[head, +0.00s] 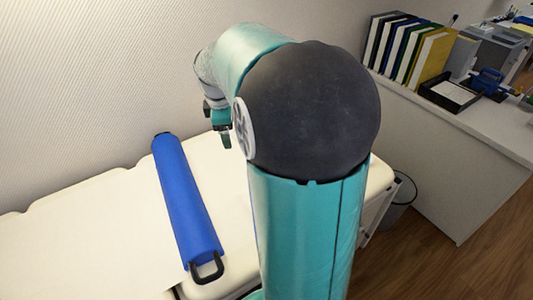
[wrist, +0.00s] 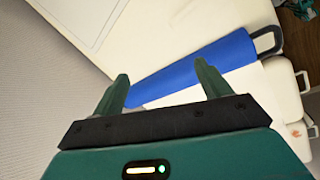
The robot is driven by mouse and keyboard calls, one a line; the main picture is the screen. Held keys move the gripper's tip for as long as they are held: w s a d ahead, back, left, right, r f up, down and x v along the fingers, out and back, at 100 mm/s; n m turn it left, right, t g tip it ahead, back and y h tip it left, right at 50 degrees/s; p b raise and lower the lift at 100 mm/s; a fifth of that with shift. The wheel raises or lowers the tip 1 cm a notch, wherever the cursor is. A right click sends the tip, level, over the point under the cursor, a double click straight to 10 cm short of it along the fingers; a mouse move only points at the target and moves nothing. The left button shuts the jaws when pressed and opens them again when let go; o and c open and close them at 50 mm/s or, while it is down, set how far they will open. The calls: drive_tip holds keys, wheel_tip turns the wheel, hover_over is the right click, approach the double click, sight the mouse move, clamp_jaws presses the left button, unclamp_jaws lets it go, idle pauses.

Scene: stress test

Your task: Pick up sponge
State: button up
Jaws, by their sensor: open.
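I cannot make out a sponge in either view. My gripper (head: 218,126) is above the cream padded couch (head: 120,215), near the wall, partly hidden by my arm in the head view. In the wrist view my gripper (wrist: 162,74) shows two green fingers spread apart with nothing held between them. A long blue roll (head: 186,200) with black end handles lies on the couch, left of my gripper. In the wrist view the blue roll (wrist: 190,68) runs behind the fingertips, with its lower end partly hidden by the gripper.
A textured pale wall (head: 90,80) stands behind the couch. At the right, a white counter (head: 460,150) holds upright binders (head: 405,50), a black tray (head: 450,93) and other items. A waste bin (head: 400,195) stands on the wooden floor between couch and counter.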

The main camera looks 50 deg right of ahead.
drive_tip(key=s+d+f+n+g+y, duration=0.1)
drive_tip(key=s+d+f+n, duration=0.15)
drive_tip(key=d+f, duration=0.9)
drive_tip(key=s+d+f+n+g+y, duration=0.1)
drive_tip(key=d+f+n, duration=0.3)
drive_tip(key=d+f, duration=0.85)
drive_tip(key=f, duration=0.1)
drive_tip(key=d+f, duration=0.2)
drive_tip(key=shift+w+f, duration=0.15)
drive_tip(key=shift+f, duration=0.05)
drive_tip(key=shift+n, duration=0.25)
wheel_tip(320, 180, down, 5)
drive_tip(key=shift+a+f, duration=0.15)
drive_tip(key=c, duration=1)
